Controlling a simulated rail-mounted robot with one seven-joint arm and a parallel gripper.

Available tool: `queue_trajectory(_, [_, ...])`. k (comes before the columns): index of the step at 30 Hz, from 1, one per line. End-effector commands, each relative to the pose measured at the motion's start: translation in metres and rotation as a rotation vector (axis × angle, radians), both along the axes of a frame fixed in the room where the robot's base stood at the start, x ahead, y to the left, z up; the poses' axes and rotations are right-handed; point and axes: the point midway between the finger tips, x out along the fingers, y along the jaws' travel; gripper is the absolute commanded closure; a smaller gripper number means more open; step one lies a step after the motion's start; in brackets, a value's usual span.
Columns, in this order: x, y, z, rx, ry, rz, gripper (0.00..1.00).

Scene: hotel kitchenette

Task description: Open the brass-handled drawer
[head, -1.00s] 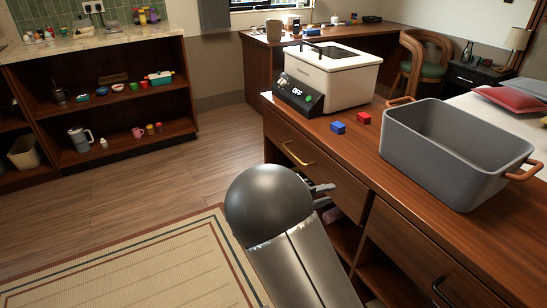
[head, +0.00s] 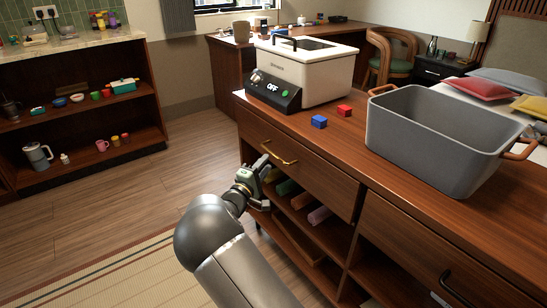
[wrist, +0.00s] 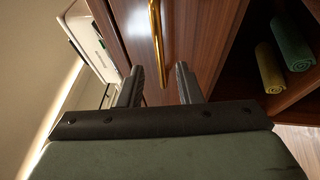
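The brass handle (head: 280,154) is a curved bar on the front of the shut wooden drawer (head: 318,174), under the counter. In the wrist view the brass handle (wrist: 156,35) runs up the picture, its near end just beyond and between my fingertips. My gripper (head: 263,169) is at the drawer front, close to the handle's left end. In the wrist view my gripper (wrist: 159,70) is open, with two dark fingers apart and nothing held between them. I cannot tell whether a finger touches the handle.
An open shelf (head: 297,208) with rolled towels lies below the drawer. A second drawer with a black handle (head: 450,288) is at the right. On the counter stand a white appliance (head: 318,76), blue and red blocks, and a grey bin (head: 440,150). The floor at left is clear.

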Motion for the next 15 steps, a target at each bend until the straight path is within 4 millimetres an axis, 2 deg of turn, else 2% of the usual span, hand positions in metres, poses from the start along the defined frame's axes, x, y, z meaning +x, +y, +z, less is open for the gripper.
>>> queue_trajectory(1, [0.010, -0.007, 0.001, 0.000, -0.002, -0.004, 0.68])
queue_trajectory(6, [0.036, -0.018, 0.005, 0.000, -0.001, -0.001, 0.68])
queue_trajectory(15, [0.054, -0.027, 0.010, -0.001, 0.000, -0.001, 0.68])
